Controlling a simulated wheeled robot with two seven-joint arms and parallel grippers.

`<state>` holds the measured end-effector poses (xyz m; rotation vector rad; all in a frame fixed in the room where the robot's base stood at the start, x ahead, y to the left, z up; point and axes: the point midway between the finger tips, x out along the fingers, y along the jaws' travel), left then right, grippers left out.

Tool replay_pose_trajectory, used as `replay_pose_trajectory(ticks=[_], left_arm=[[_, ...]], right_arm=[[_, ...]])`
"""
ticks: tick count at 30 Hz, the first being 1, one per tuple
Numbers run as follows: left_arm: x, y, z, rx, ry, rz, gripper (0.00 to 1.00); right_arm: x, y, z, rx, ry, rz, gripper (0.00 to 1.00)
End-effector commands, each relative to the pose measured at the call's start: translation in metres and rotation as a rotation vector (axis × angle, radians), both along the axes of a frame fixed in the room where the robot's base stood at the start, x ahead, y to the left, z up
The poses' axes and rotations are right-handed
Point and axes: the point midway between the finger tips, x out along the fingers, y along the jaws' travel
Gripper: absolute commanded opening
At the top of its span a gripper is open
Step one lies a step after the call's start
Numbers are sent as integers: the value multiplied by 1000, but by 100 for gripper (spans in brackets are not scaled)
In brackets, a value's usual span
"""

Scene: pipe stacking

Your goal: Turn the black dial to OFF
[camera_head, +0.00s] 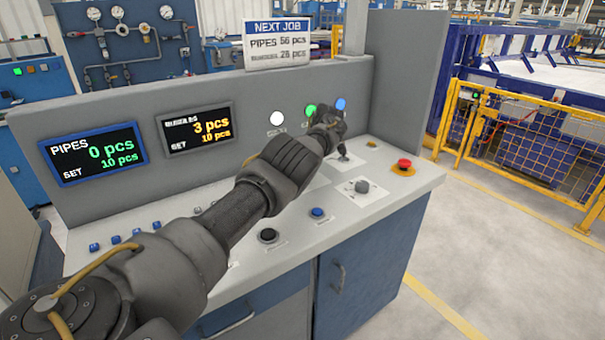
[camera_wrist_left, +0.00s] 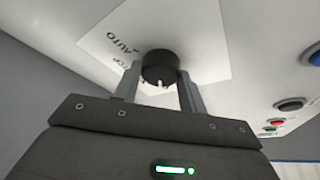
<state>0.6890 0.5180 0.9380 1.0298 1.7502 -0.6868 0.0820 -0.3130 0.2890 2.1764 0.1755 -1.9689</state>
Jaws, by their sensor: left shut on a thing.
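The black dial (camera_wrist_left: 160,64) sits on a white label plate in the left wrist view. A white mark on its rim faces my gripper body. The word AUTO is readable on the plate beside it; another label is partly covered, and I see no readable OFF. My left gripper (camera_wrist_left: 159,84) has one finger on each side of the dial and is shut on it. My right gripper is not in view.
White, green and blue lamps are on the back panel near my gripper.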

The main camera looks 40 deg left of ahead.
Motion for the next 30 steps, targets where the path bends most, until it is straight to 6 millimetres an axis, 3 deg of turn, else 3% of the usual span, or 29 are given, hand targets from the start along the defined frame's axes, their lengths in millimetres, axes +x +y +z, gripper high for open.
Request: replay_pose_trajectory(ticks=[7,8,12,23,30], left_arm=[[-1,0,-1,-1,2,3,18],[-1,0,-1,-1,2,3,45],[-1,0,-1,-1,1,2,63],[1,-1,4,0,-2,1,63],[9,-14,42,-1,-5,-1,63]], right_arm=[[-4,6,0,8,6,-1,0],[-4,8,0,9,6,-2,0],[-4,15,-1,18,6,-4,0],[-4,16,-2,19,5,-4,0],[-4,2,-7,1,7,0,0]])
